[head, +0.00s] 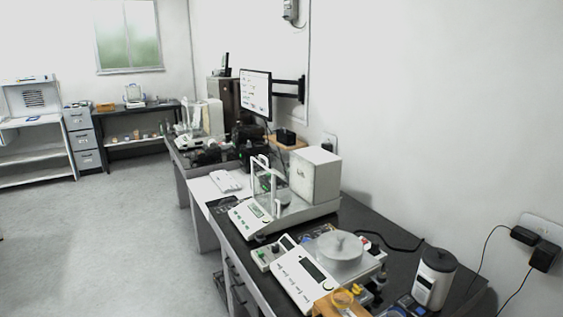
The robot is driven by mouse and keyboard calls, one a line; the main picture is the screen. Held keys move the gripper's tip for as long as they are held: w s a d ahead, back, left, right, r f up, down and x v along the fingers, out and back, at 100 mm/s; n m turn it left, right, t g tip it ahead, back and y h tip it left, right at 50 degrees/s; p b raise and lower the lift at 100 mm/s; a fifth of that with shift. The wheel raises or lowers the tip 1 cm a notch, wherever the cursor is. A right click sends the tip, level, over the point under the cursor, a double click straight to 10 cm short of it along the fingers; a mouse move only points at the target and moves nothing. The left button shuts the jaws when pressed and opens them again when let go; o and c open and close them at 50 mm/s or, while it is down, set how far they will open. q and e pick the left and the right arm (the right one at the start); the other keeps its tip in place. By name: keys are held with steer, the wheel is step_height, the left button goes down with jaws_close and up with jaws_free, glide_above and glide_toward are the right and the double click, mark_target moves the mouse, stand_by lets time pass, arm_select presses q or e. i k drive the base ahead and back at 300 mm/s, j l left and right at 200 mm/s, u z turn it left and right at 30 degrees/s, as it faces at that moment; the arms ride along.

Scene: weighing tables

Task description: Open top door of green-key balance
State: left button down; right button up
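A white analytical balance with a clear glass chamber and a tall white rear housing (316,176) stands on the dark bench in the middle of the head view. Its sloped front panel (248,217) has a greenish display and small keys that look green. The top door is too small and clear to tell whether it is open or shut. A second balance with a glass chamber (190,138) stands farther back on the bench; its key colour is too small to tell. Neither of my grippers is in view.
A low balance with a round white cover (338,246) stands nearer on the bench, beside a small control box (268,254). A grey-lidded canister (434,278) is at right. A monitor (256,94) hangs on a wall arm. Open floor (110,235) lies left of the bench.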

mark_target(279, 162)
steer(key=z, duration=0.5)
steer(key=i+j+z, duration=0.15)
steer(key=j+z, duration=0.2)
steer(key=i+j+z, duration=0.15)
steer(key=j+z, duration=0.5)
steer(key=i+j, duration=0.05)
